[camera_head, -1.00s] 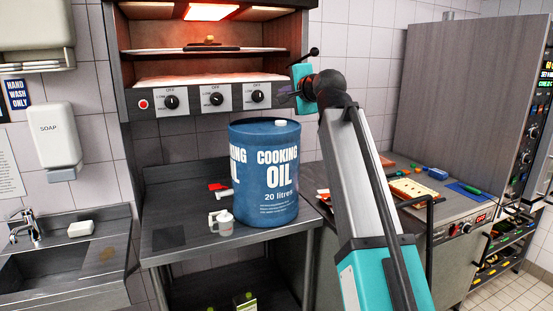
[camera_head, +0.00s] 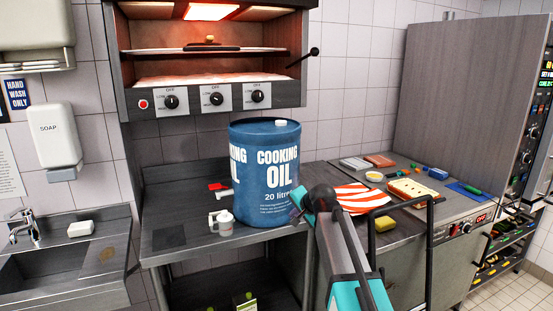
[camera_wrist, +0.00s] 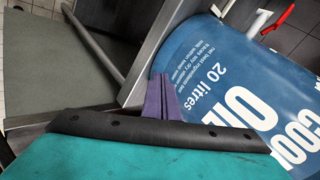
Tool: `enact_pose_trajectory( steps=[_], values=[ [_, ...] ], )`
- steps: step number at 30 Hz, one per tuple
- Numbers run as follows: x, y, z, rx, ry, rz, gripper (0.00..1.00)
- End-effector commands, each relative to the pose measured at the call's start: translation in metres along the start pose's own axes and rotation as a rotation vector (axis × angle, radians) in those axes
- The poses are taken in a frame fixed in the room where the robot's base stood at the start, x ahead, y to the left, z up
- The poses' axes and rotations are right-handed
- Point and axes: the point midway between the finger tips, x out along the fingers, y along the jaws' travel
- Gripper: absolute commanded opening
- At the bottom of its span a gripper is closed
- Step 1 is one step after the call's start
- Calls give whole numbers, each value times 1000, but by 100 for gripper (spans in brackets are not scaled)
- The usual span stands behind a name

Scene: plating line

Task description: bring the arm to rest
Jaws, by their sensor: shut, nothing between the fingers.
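My arm (camera_head: 343,255) is folded low in front of the counter in the head view. My gripper (camera_head: 297,208) is at the right side of the blue cooking oil drum (camera_head: 278,178), partly hidden behind my wrist. In the wrist view the purple fingers of my gripper (camera_wrist: 162,97) are together with nothing between them. The drum (camera_wrist: 225,85) fills the right of that view, close to the fingers. I cannot tell whether they touch it.
A white jug (camera_head: 222,222) stands on the steel table (camera_head: 165,235) left of the drum. A striped cloth (camera_head: 360,199) and a yellow sponge (camera_head: 385,223) lie to the right. A heated shelf unit (camera_head: 210,97) hangs above. A sink (camera_head: 65,270) is at left.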

Motion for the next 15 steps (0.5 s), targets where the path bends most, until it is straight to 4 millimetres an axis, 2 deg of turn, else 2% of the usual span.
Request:
enact_pose_trajectory(
  steps=[1, 6, 15],
  values=[
    [9, 20, 9, -13, -14, 28, 0],
    [37, 80, 34, -66, -60, 113, 0],
    [72, 184, 83, -157, -157, 254, 0]
  ],
)
